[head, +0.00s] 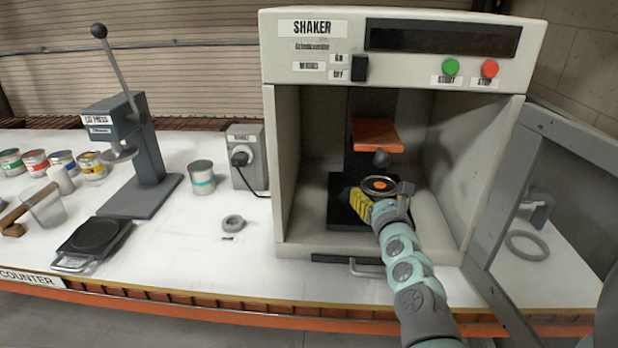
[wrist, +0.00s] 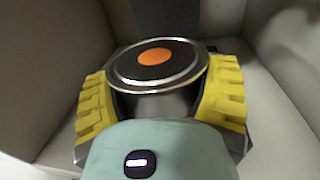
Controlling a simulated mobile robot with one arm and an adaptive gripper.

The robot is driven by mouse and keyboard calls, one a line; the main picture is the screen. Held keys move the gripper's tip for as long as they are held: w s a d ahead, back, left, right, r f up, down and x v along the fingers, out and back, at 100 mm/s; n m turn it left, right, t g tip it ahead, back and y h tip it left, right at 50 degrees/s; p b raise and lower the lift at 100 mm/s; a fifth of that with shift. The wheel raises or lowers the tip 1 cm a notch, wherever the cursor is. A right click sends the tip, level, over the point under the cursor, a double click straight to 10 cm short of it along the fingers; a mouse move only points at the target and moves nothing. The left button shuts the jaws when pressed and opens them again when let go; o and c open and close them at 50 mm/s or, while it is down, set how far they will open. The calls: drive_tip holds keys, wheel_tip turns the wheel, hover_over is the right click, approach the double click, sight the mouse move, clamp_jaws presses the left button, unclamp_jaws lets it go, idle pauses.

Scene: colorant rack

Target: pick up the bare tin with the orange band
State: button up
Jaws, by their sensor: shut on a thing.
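A metal tin (wrist: 157,62) with an orange spot on its dark lid sits between the yellow pads of my gripper (wrist: 160,98). The pads touch both its sides, and its side wall is mostly hidden, so I cannot make out a band. In the head view the tin (head: 380,185) and my gripper (head: 379,198) are inside the open shaker (head: 276,150), below its orange clamp plate (head: 376,133). The tin looks upright. I cannot tell whether it rests on the dark shaker base (head: 342,214) or is just above it.
The shaker door (head: 503,210) stands open at the right. A bare tin with a teal band (head: 201,180) stands on the counter.

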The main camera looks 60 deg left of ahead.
drive_tip(key=v, duration=1)
idle(0.3)
drive_tip(key=shift+s+d, duration=0.1)
drive_tip(key=shift+d, duration=0.1)
drive_tip(key=shift+s, duration=0.1)
